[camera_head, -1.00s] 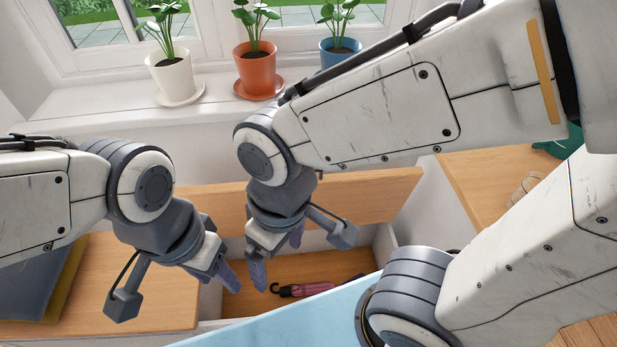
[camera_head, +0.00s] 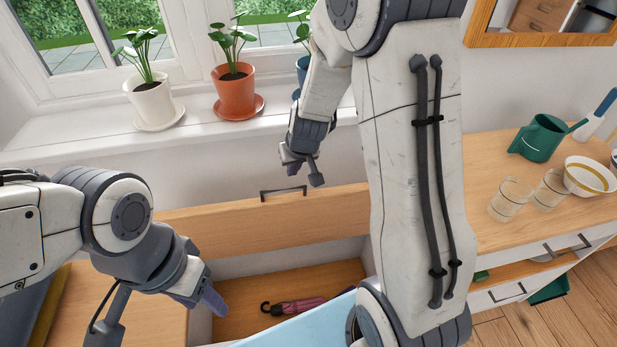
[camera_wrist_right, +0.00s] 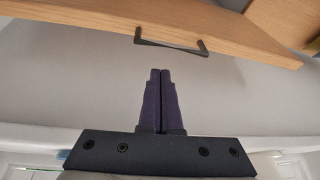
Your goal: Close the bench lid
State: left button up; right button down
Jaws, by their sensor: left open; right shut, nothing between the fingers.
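The wooden bench lid (camera_head: 265,220) stands raised at the back of the open bench compartment (camera_head: 240,309). A dark handle (camera_head: 284,193) sits at its top edge; the handle also shows in the right wrist view (camera_wrist_right: 171,44). My right gripper (camera_head: 293,167) is above and behind the lid's top edge, near the handle. In the right wrist view its fingers (camera_wrist_right: 155,72) are together and empty, apart from the handle and lid. My left gripper (camera_head: 204,304) is open at the compartment's left side, its fingers partly overlapping the compartment's edge in the picture.
A folded pink umbrella (camera_head: 293,306) lies in the compartment. Potted plants stand on the windowsill (camera_head: 190,128), including an orange pot (camera_head: 236,92). On the right counter are a green watering can (camera_head: 540,138), glasses (camera_head: 510,198) and bowls (camera_head: 590,177). My right arm hides part of the lid's right side.

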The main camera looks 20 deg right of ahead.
jog(key=w+d+f+m+h, duration=0.1)
jog(key=w+d+f+m, duration=0.15)
jog(key=d, duration=0.45)
jog(key=shift+n, duration=0.45)
jog(key=f+b, duration=0.5)
jog(key=f, duration=0.1)
jog(key=f+b, duration=0.3)
jog(key=shift+w+d+f+b, duration=0.2)
jog(key=shift+w+f+b, duration=0.05)
jog(key=shift+f+b, duration=0.1)
jog(key=shift+s+r, duration=0.2)
jog(key=shift+a, duration=0.1)
